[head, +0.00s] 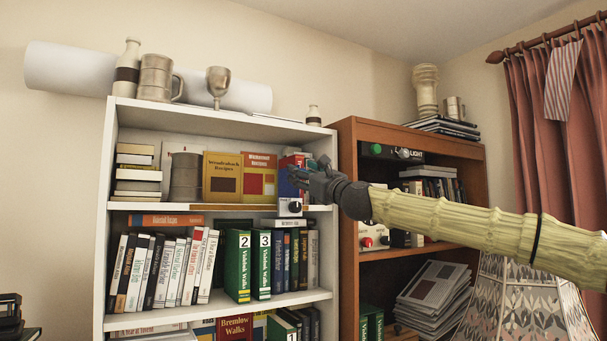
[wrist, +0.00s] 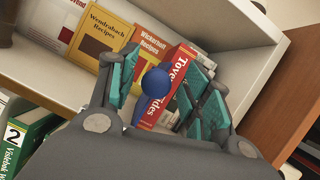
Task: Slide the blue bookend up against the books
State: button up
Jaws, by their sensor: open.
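The blue bookend (wrist: 157,83) shows in the wrist view as a round blue knob with a blue part below it, between my open fingers. My gripper (wrist: 163,92) reaches in at the upper shelf; the fingers stand apart on either side of the knob, and I cannot tell whether either touches it. A red book (wrist: 168,78) stands just beside the bookend, with the Wickerholt Recipes book (wrist: 148,42) and the Wendrabach Recipes book (wrist: 98,35) to the left.
The white bookcase (head: 105,220) has a side wall close right of my gripper. A grey tankard (head: 185,177) and stacked books (head: 138,175) stand left on that shelf. A brown bookcase (head: 348,230) adjoins on the right.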

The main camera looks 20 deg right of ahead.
jog(key=v, duration=1.1)
jog(key=shift+s+d, duration=0.25)
jog(key=shift+d, duration=0.1)
jog(key=shift+f, duration=0.1)
